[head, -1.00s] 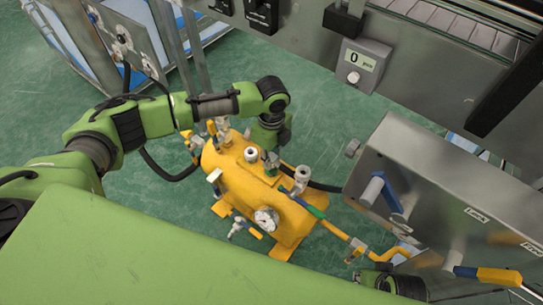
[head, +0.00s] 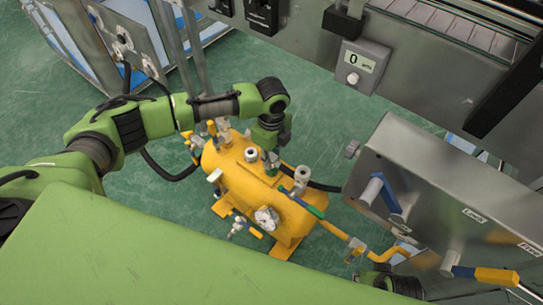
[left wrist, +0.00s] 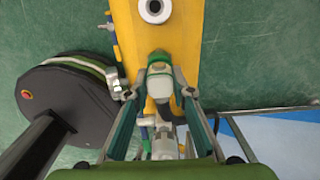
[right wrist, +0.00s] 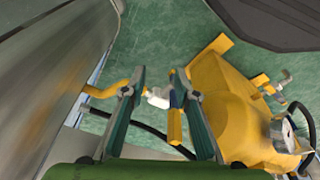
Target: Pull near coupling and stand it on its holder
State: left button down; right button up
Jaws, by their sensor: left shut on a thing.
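The yellow tank (head: 232,177) stands on the floor with fittings and a gauge (head: 266,219) on it. My left gripper (head: 269,155) points down at the tank's far side. In the left wrist view its fingers (left wrist: 158,95) are shut on a coupling (left wrist: 160,82) with a green ring and pale body, over the yellow surface. Whether the coupling is still seated is hidden. My right gripper shows in the right wrist view with its fingers (right wrist: 158,80) apart. A white and blue fitting (right wrist: 160,98) on a yellow pipe shows beyond them. I cannot make out the holder.
A steel cabinet (head: 440,190) with a blue-handled valve (head: 390,192) stands right of the tank. A box with a display (head: 361,63) is on the machine behind. A black hose (head: 325,187) runs from the tank to the cabinet.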

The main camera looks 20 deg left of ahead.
jog(key=shift+f, duration=0.2)
jog(key=shift+s+a+f, duration=0.1)
jog(key=shift+s+f, duration=0.3)
jog(key=shift+f, duration=0.45)
pick_arm(q)
jog(key=shift+f+p, duration=0.25)
jog(key=shift+p, duration=0.05)
pick_arm(e)
jog(key=shift+w, duration=0.15)
pick_arm(q)
jog(key=shift+f, duration=0.15)
pick_arm(e)
jog(key=shift+f, duration=0.2)
jog(key=shift+s+f, duration=0.25)
jog(key=shift+s, duration=0.05)
jog(key=shift+w+r, duration=0.15)
jog(key=shift+w, duration=0.1)
